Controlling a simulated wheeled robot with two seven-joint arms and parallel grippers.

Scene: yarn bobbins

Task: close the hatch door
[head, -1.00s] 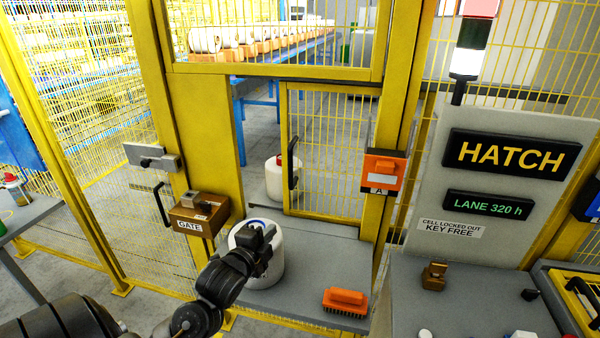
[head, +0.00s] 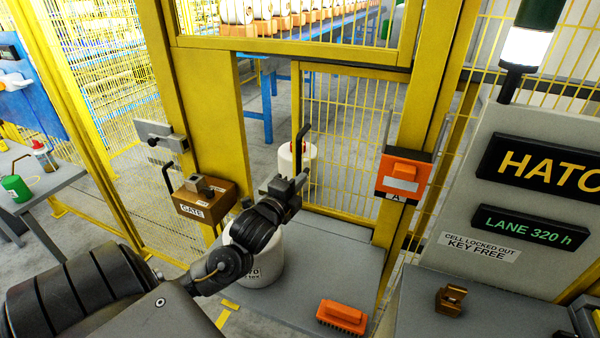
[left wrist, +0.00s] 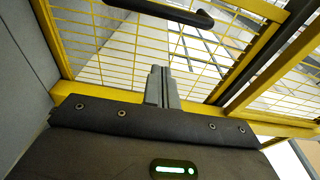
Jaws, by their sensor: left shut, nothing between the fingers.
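The hatch door (head: 350,135) is a yellow-framed mesh panel. It stands partly open, with a gap on its left side. Its black handle (head: 299,150) is upright on the door's left edge; a black bar handle also shows at the top of the left wrist view (left wrist: 165,10). My left gripper (head: 298,181) is shut and empty, just below the handle in the head view. In the left wrist view its closed fingers (left wrist: 160,75) point at the mesh, with a gap visible between them and the handle. My right gripper is not in view.
A white bobbin (head: 268,262) stands on the grey hatch shelf (head: 330,270) under my left arm. An orange brush (head: 342,317) lies at the shelf front. An orange box marked A (head: 403,175) is on the right post. Another white bobbin (head: 311,153) stands behind the door.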

